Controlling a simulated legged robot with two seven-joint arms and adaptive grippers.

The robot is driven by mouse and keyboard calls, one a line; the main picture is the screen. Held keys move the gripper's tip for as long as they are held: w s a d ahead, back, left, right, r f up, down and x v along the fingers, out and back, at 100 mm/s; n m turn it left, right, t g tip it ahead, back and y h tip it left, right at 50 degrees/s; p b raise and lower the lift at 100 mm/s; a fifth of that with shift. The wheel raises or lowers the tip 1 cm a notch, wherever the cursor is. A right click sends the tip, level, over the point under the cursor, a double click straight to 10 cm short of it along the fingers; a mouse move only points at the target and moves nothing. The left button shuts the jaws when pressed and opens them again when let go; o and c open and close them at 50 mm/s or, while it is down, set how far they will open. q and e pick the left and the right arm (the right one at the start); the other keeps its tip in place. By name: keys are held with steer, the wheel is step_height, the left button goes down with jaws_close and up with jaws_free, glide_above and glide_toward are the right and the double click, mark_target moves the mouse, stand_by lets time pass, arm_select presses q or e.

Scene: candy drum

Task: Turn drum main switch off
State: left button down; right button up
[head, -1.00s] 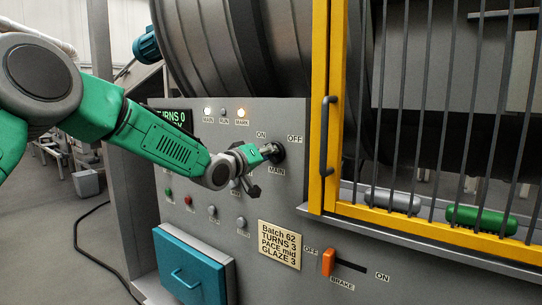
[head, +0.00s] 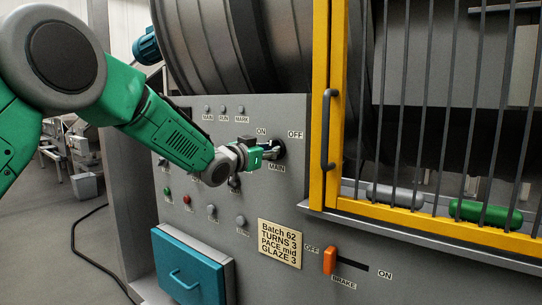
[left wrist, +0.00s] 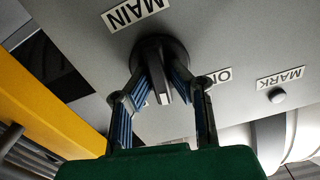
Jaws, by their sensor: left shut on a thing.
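The main switch (head: 279,149) is a round black rotary knob on the grey panel, with ON at its upper left, OFF at its upper right and MAIN below. My left gripper (head: 268,151) is at the knob and partly covers it in the head view. In the left wrist view the knob (left wrist: 158,52) shows at the top, with its raised handle between the two fingertips of my left gripper (left wrist: 160,80). The gripper is shut on that handle. The fingers partly hide the labels, and I cannot tell its exact angle. The MAIN lamp (head: 208,110) is dark. My right gripper is out of view.
The RUN (head: 224,109) and MARK (head: 241,109) lamps are dark. Several small buttons sit below the arm. The orange brake lever (head: 329,260) is at its OFF end. A yellow barred guard (head: 320,110) stands right of the switch; a teal drawer (head: 190,270) is below.

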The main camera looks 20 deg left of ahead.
arm_select(q)
steer(key=m+b, duration=0.1)
steer(key=m, duration=0.1)
steer(key=m+b, duration=0.1)
steer(key=m, duration=0.3)
steer(key=shift+d+r+m+b, duration=0.15)
steer(key=shift+r+m+b, duration=0.2)
steer(key=shift+m+b, duration=0.05)
stand_by(0.4)
steer(key=c, duration=1.5)
jaws_free()
steer(key=shift+c, duration=0.2)
steer(key=shift+s+d, duration=0.1)
steer(key=shift+s, duration=0.2)
steer(key=shift+f, duration=0.15)
steer(key=shift+w+f, duration=0.1)
